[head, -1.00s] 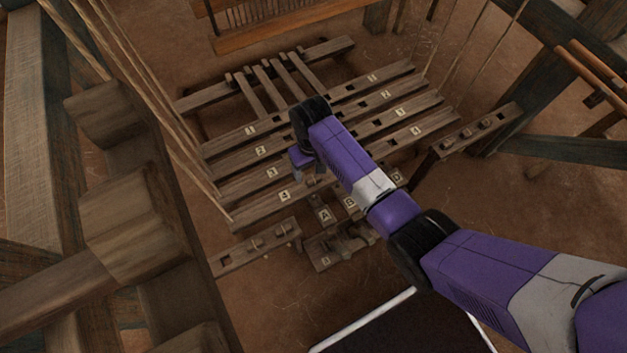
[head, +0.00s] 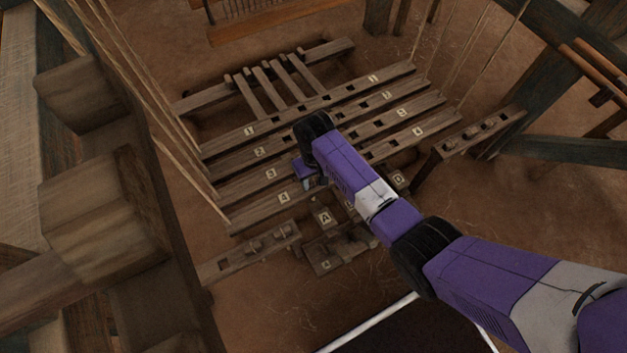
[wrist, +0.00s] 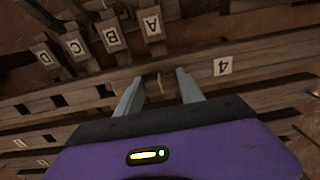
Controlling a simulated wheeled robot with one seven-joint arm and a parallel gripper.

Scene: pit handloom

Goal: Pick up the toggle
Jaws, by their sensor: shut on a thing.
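My gripper (wrist: 157,80) is in the wrist view, with its two grey fingers some distance apart and shut on a small brown wooden piece, which I take to be the toggle (wrist: 154,88). A pale cord-like strip shows by it. The held piece is mostly hidden between the fingers. It lies near the slotted wooden bar marked 4 (wrist: 270,66). In the head view my gripper (head: 311,184) is low over the front bars, and my wrist and arm hide the toggle there.
Lettered treadles (head: 323,217) lie in front of the bars. Wooden racks with pegs stand at the left (head: 255,247) and right (head: 482,132). Taut cords (head: 175,150) run along the left side. A heavy beam (head: 100,210) is at the left. Bare floor (head: 250,310) lies in front.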

